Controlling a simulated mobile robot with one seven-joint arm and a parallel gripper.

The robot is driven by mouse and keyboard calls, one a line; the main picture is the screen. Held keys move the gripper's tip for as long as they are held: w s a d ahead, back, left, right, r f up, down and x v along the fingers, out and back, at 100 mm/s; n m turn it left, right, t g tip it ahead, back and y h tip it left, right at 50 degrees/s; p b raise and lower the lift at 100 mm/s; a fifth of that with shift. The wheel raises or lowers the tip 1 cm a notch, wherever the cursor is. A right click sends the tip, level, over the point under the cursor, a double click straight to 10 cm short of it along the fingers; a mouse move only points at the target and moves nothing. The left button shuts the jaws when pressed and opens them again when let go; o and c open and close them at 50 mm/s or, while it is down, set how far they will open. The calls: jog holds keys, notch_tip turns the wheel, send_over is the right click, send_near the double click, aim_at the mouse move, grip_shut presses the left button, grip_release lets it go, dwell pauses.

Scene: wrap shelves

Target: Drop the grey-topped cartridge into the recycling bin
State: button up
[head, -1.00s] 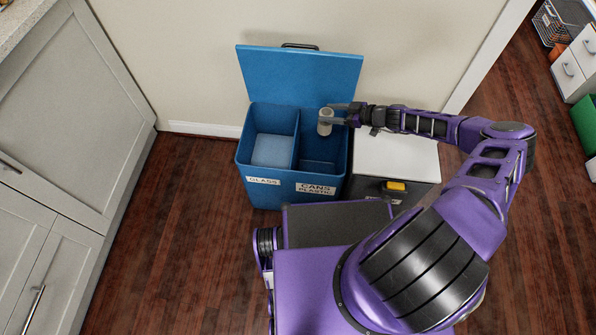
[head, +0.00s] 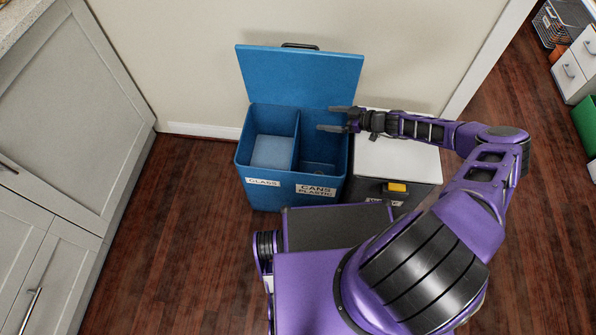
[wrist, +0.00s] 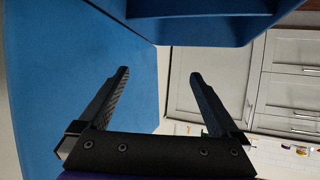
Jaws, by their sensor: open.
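The blue recycling bin (head: 272,199) stands against the wall with its lid (head: 300,78) raised. Its left compartment is labelled GLASS and its right one CANS PLASTIC. My gripper (head: 331,118) is open and empty above the right compartment, fingers pointing left. In the wrist view its two fingers (wrist: 159,74) are spread with nothing between them, and blue bin surfaces fill the left and top. The grey-topped cartridge is not clearly visible; a small dim shape shows low in the right compartment, but I cannot tell for sure what it is.
A dark bin with a white lid (head: 395,158) and a yellow latch stands directly right of the blue bin, under my arm. Grey cabinets (head: 75,110) line the left side. The wooden floor (head: 180,230) between them and the bin is clear.

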jog(key=p+v, duration=0.1)
jog(key=v, duration=1.6)
jog(key=shift+d, duration=0.2)
